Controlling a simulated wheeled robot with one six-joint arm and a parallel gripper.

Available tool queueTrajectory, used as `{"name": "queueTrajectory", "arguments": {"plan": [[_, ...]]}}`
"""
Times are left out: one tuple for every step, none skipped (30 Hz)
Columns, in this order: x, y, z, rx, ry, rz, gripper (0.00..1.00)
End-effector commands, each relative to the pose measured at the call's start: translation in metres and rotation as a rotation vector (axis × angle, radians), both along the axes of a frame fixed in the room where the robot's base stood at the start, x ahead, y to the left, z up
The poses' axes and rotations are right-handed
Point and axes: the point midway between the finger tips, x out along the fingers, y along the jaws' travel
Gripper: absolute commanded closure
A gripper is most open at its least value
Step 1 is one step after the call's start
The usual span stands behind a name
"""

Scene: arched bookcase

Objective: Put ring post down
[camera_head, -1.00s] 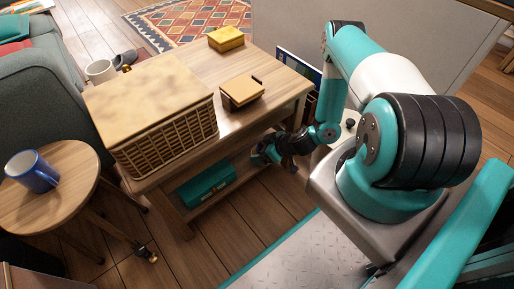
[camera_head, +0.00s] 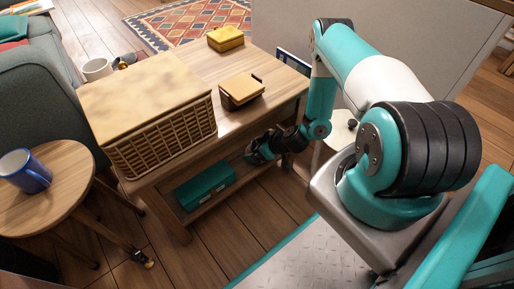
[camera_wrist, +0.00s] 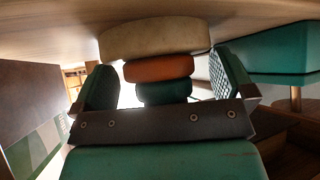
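The ring post (camera_wrist: 157,42) shows in the wrist view, which is upside down. Its wide cream ring is against or very close to the wooden lower shelf (camera_wrist: 50,22), with an orange ring and a teal ring beyond it. My gripper (camera_wrist: 164,80) has one textured teal finger on each side of the rings. Light gaps show between the fingers and the orange and teal rings, so it looks open around the post. In the head view, my gripper (camera_head: 256,152) is low under the table's right edge. The ring post cannot be made out there.
A teal box (camera_head: 206,186) lies on the lower shelf, left of my gripper, and shows close by in the wrist view (camera_wrist: 280,45). The tabletop (camera_head: 185,62) above carries a wicker basket (camera_head: 160,135), a brown box (camera_head: 241,88) and a yellow box (camera_head: 226,37).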

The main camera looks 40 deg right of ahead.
Motion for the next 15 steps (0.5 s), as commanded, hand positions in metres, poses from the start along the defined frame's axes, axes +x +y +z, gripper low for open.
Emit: {"name": "queueTrajectory", "arguments": {"plan": [[0.0,0.0,0.0,0.0,0.0,0.0,0.0],[0.0,0.0,0.0,0.0,0.0,0.0,0.0],[0.0,0.0,0.0,0.0,0.0,0.0,0.0],[0.0,0.0,0.0,0.0,0.0,0.0,0.0],[0.0,0.0,0.001,0.0,0.0,0.0,0.0],[0.0,0.0,0.002,0.0,0.0,0.0,0.0],[0.0,0.0,0.004,0.0,0.0,0.0,0.0],[-0.002,-0.001,0.006,0.001,0.002,-0.001,0.0],[-0.005,-0.003,0.009,0.002,0.002,-0.003,0.0],[-0.007,-0.004,0.013,0.002,0.002,-0.004,0.0],[-0.01,-0.005,0.017,0.002,0.002,-0.006,0.0],[-0.015,-0.008,0.023,0.003,0.002,-0.006,0.0],[-0.02,-0.01,0.028,0.003,0.002,-0.008,0.0],[-0.024,-0.012,0.033,0.002,0.003,-0.008,0.0],[-0.03,-0.015,0.04,0.003,0.004,-0.008,0.0]]}}
